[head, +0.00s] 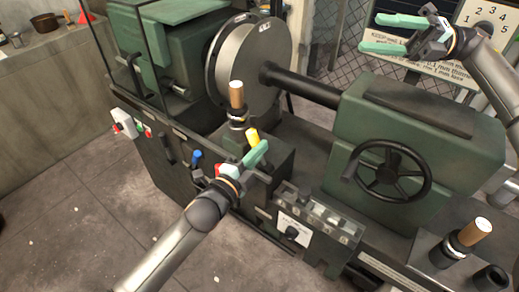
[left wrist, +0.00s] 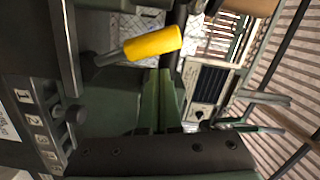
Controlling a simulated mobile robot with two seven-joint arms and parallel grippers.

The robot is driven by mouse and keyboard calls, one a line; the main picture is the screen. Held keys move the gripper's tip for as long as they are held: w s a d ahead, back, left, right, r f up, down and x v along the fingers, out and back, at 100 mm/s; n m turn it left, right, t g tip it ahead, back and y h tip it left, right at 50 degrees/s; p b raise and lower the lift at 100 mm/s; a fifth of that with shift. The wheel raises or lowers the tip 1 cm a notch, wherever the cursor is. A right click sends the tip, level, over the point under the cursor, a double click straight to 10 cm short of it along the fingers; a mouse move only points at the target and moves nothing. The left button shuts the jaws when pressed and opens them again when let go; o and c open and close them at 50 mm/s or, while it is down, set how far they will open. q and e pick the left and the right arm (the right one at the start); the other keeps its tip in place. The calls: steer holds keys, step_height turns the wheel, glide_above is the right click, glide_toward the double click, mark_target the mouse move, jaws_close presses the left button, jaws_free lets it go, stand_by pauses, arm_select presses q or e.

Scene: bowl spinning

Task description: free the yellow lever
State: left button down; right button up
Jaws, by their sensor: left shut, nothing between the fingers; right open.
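The yellow lever (head: 252,136) stands on the green lathe, just right of a wooden-topped post. In the left wrist view its yellow grip (left wrist: 153,43) lies tilted on a grey rod, just above the fingertips. My left gripper (head: 257,154) has its green fingers together beside the lever, with nothing between them; the fingers also show in the left wrist view (left wrist: 160,85). I cannot tell whether they touch the lever. My right gripper (head: 388,33) is open and empty at the upper right, well away from the lever.
A blue-tipped lever (head: 196,155) stands left of my left gripper. A large metal disc (head: 255,62), a wooden-topped post (head: 237,96) and a black handwheel (head: 390,172) surround the work area. A control box (head: 318,222) sits in front. A numbered sign (head: 488,20) stands behind.

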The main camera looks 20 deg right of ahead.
steer(key=s+d+r+m+t+y, duration=0.2)
steer(key=s+d+r+t, duration=0.15)
steer(key=d+r, duration=0.3)
steer(key=w+a+f+m+t+h, duration=0.25)
steer(key=a+f+m+h, duration=0.35)
steer(key=f, duration=0.6)
steer(key=w+a+f+m+t+h, duration=0.1)
steer(key=w+a+f+m+h, duration=0.35)
steer(key=f, duration=0.75)
steer(key=s+a+r+m+t+y, duration=0.1)
steer(key=s+a+r+m+t, duration=0.25)
steer(key=s+a, duration=0.65)
step_height(320, 180, down, 25)
steer(key=s+d+m+t+h, duration=0.1)
steer(key=s+m+h, duration=0.2)
steer(key=m+h, duration=0.95)
steer(key=s+a+f+m+g+y, duration=0.3)
steer(key=s+a+f+m+g, duration=0.2)
steer(key=s+f+m, duration=0.3)
steer(key=s+f, duration=0.3)
steer(key=f, duration=0.1)
steer(key=shift+f+p, duration=0.3)
